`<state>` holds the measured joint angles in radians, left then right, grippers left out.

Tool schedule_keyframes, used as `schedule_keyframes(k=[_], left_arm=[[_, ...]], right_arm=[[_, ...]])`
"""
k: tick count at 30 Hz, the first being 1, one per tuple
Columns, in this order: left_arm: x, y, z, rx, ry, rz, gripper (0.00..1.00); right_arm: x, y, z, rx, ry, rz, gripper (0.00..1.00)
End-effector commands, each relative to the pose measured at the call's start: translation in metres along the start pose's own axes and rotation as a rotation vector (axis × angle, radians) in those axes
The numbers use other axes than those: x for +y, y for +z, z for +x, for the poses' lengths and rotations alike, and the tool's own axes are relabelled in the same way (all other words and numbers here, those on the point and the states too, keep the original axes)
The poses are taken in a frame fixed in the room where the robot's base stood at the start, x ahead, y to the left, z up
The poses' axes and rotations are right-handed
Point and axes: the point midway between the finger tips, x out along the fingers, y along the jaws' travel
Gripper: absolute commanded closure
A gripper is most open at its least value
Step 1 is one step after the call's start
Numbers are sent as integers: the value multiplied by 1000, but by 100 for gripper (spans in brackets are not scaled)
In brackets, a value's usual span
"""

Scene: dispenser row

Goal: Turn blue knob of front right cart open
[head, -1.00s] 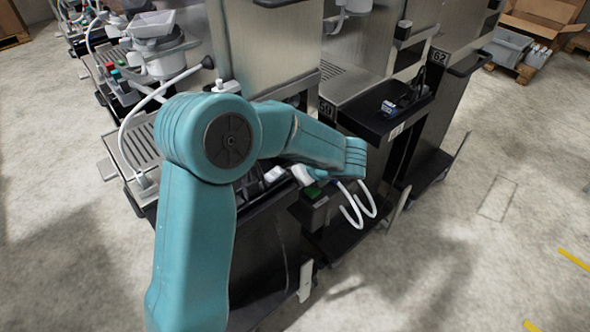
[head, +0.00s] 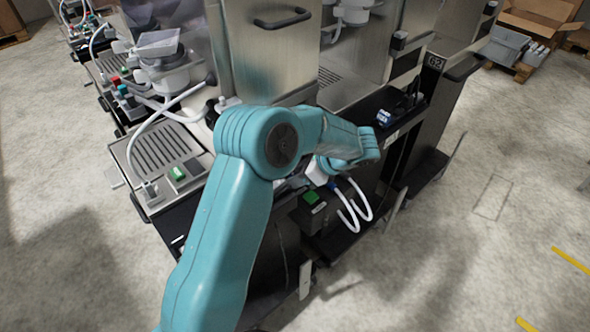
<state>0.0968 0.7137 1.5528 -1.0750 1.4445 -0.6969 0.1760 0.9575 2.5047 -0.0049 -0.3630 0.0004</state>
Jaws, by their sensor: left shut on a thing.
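My left arm comes in from the bottom and bends right at the elbow over the front cart (head: 165,210). Its wrist turns down, and the white left gripper (head: 318,173) is shut, mostly hidden under the wrist. A small blue part (head: 333,184), which looks like the blue knob, shows right beside the gripper, at the top of two white looped hoses (head: 352,214). The grip itself is largely covered, so the knob's angle cannot be told. A green block (head: 311,197) sits just below the gripper. My right gripper is not in view.
A slotted drip tray with a green switch (head: 177,174) lies left of my elbow. Steel dispenser cabinets (head: 275,55) stand behind the arm. A dark shelf (head: 400,118) carries a small blue-and-white item (head: 384,118). The floor (head: 450,240) at the right is open.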

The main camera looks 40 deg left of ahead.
Motion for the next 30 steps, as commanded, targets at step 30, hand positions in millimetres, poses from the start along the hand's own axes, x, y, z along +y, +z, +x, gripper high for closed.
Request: schedule_keyframes(k=[30], left_arm=[[-7, 3, 2, -1, 474, -475, 90]], right_arm=[[-15, 1, -43, 0, 0, 0, 51]])
